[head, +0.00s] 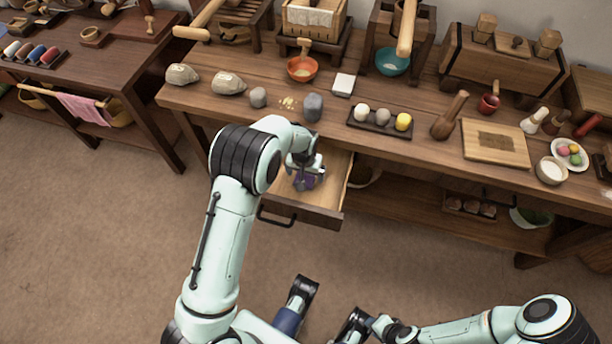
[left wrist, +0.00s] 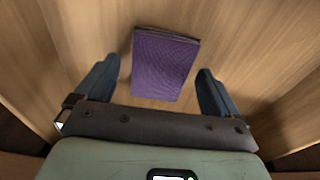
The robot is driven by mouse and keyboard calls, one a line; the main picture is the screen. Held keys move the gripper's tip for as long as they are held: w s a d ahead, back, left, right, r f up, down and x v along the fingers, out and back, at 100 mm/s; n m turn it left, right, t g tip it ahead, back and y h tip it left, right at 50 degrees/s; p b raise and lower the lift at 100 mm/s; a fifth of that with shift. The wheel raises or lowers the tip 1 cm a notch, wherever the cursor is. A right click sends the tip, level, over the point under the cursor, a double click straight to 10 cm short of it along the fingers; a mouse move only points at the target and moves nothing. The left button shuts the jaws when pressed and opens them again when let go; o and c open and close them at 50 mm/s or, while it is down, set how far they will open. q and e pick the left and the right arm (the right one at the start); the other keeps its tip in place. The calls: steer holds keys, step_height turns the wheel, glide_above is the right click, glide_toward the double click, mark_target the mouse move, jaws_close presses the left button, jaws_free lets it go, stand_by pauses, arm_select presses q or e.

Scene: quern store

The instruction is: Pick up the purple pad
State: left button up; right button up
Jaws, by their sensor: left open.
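The purple pad (left wrist: 163,66) is a flat rectangular block lying on the wooden floor of an open drawer (head: 325,205). In the left wrist view it lies between the two blue fingers of my left gripper (left wrist: 158,88), with a gap on each side. In the head view my left gripper (head: 304,182) reaches down into the drawer and hides most of the pad. The left gripper is open and holds nothing. My right arm (head: 450,332) is low at the bottom right of the head view; I cannot make out its fingertips clearly.
The table (head: 420,150) above the drawer holds several stones, an orange bowl (head: 302,69), a dark tray (head: 380,121) with rounded pieces and a wooden board (head: 495,143). The drawer walls stand close around my left gripper. The floor in front is clear.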

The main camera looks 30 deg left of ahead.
arm_select(q)
steer(key=shift+f, duration=0.2)
stand_by(0.5)
steer(key=shift+c, duration=0.4)
steer(key=c, duration=1)
